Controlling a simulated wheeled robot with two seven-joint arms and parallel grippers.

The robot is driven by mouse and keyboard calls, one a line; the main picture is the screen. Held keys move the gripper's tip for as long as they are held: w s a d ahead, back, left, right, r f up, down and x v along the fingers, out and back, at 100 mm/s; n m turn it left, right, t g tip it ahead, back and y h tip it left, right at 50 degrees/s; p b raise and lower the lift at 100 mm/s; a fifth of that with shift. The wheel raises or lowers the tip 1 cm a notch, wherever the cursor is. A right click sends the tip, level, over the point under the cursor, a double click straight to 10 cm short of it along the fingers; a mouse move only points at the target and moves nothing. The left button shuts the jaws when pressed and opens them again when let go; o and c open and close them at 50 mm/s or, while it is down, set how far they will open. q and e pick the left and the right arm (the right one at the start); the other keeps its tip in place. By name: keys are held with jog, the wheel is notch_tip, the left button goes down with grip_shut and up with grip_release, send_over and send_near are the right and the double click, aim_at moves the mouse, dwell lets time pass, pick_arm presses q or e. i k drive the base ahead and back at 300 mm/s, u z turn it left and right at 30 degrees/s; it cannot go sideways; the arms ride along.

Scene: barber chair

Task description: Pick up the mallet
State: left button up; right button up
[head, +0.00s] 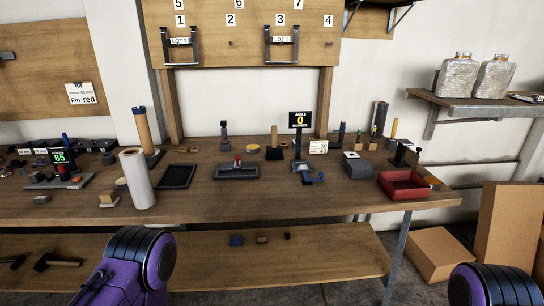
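A mallet-like tool (274,145) with a wooden handle and a dark head stands handle-up at the back middle of the workbench in the head view. A dark hammer-shaped tool (52,262) lies on the lower shelf at the left. I cannot tell for sure which one is the mallet. Purple and black links of my arms show at the bottom left and bottom right. Neither gripper is in view, and nothing is seen touching either tool.
The workbench (330,212) holds a white roll (138,178), a dark tray (177,176), a red bin (404,186), a grey box (357,165) and an angle display (299,119). Its front middle is clear. Small items lie on the lower shelf (330,262). Cardboard boxes (440,255) stand at the right.

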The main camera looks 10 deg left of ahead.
aim_at(274, 151)
jog(key=u, duration=0.15)
jog(key=k, duration=0.2)
jog(key=z, duration=0.9)
jog(key=i, duration=0.75)
jog(key=u, duration=0.4)
